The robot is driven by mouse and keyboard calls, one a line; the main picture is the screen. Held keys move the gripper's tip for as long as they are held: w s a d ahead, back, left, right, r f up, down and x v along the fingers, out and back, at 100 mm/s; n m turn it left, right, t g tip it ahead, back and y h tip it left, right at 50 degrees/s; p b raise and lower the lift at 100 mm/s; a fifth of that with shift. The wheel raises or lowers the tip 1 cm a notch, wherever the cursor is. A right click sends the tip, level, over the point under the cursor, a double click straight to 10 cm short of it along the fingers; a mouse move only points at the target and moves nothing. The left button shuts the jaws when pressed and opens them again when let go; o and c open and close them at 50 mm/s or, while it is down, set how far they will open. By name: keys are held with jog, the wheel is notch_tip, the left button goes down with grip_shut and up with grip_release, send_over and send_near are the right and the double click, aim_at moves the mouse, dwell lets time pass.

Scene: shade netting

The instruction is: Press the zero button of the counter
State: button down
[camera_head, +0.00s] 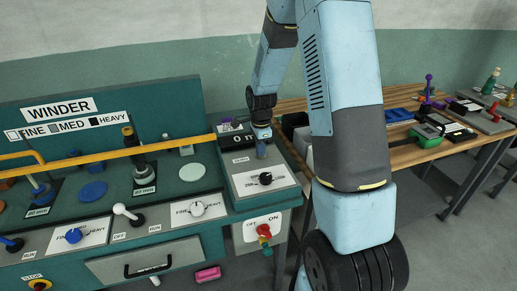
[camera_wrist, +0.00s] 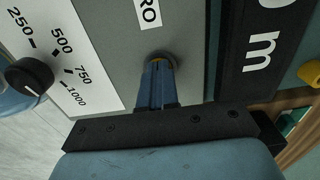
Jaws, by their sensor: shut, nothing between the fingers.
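The counter (camera_head: 229,182) is a raised grey-and-green unit at the right end of the winder panel. Its display (camera_head: 241,138) reads "0 m"; part of the display also shows in the wrist view (camera_wrist: 262,42). A white label (camera_wrist: 148,13), partly cut off and ending in "RO", is beside the zero button (camera_wrist: 159,55).
A black dial (camera_head: 265,178) with a 250 to 1000 scale is close by on the same face. A yellow bar (camera_head: 110,152) crosses the winder panel. A wooden bench (camera_head: 410,153) with tools stands right.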

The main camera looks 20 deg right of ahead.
jog(key=shift+s+f, duration=0.45)
jog(key=shift+f, duration=0.2)
jog(key=shift+r, duration=0.15)
jog(key=shift+w+r, duration=0.2)
jog(key=shift+r, duration=0.05)
notch_tip(320, 180, up, 14)
jog(key=shift+w+r, duration=0.15)
jog(key=shift+w, duration=0.1)
